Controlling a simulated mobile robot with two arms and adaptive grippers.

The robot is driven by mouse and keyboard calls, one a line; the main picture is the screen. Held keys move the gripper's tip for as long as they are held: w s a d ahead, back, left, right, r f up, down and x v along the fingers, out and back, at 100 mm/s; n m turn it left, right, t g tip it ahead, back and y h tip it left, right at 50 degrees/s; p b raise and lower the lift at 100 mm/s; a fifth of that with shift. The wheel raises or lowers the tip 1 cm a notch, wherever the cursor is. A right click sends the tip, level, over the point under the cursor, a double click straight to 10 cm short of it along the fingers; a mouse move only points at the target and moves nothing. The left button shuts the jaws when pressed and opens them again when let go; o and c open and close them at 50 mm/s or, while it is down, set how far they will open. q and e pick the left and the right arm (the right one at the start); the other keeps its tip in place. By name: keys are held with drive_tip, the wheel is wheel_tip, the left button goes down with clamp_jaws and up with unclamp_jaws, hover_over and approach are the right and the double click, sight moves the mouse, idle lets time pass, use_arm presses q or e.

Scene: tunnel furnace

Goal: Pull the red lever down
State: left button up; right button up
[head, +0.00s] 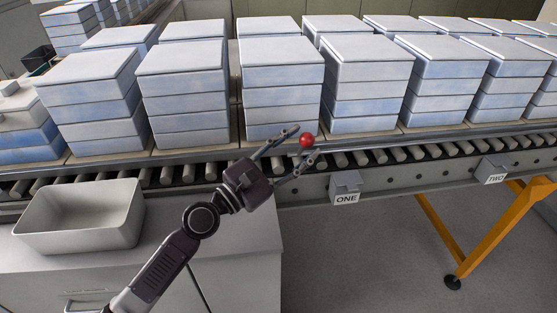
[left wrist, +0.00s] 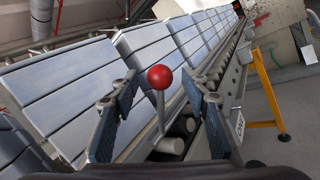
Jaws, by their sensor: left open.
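The red lever's ball knob (head: 306,140) shows in the head view at the front edge of the roller conveyor. In the left wrist view the red ball (left wrist: 160,77) tops a thin grey stem (left wrist: 160,108) that stands up from a grey round base (left wrist: 168,146). My left gripper (head: 304,144) is open, with its fingers on either side of the knob. In the left wrist view the two fingers (left wrist: 160,88) flank the lever with gaps on both sides, and I see no contact. My right gripper is not in view.
Stacks of bluish-white boxes (head: 282,75) stand on the roller conveyor (head: 400,155) behind the knob. A box labelled ONE (head: 345,188) is mounted on its side, right of my gripper. An empty grey bin (head: 82,240) sits on the cabinet at left. An orange leg (head: 500,232) stands at right.

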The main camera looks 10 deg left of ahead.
use_arm(q)
drive_tip(key=v, duration=0.9)
drive_tip(key=shift+s+a, duration=0.2)
drive_tip(key=shift+s, duration=0.1)
